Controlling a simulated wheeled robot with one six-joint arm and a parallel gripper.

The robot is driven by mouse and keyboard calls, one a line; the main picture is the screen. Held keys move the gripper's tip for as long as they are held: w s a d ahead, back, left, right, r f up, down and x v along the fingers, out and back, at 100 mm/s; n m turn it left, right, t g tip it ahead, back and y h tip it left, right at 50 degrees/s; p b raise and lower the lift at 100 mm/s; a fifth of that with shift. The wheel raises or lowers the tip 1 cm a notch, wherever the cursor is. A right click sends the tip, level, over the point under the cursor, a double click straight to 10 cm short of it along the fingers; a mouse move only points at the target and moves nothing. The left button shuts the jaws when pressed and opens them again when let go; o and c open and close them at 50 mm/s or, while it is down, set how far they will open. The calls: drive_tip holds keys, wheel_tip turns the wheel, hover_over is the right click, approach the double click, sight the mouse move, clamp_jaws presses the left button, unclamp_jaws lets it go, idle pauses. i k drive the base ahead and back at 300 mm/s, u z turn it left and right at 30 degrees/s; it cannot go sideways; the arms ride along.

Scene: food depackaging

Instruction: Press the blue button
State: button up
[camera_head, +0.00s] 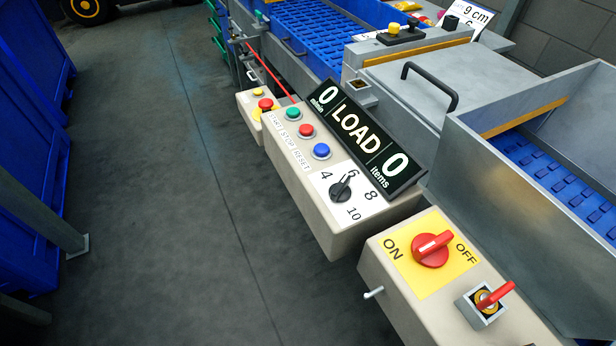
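The blue button (321,151) sits on the sloping top of a beige control box (322,219), in a pale round collar. A red button (306,131) and a green button (293,113) are in line with it, farther up the box. A label beside them reads START STOP RESET. A black rotary knob (341,189) on a white dial is below the blue button. Nothing covers the blue button. My gripper does not show in this view.
A black LOAD display (355,131) with two zeros stands right behind the buttons. A red ON/OFF switch (431,249) and a red-handled key switch (491,299) are on the nearer box. Open grey floor (185,220) lies left.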

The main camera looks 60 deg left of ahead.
sight(321, 149)
drive_tip(key=u, duration=0.05)
drive_tip(key=k, duration=0.4)
drive_tip(key=z, duration=0.5)
drive_tip(key=i, duration=0.65)
drive_tip(key=u, duration=2.45)
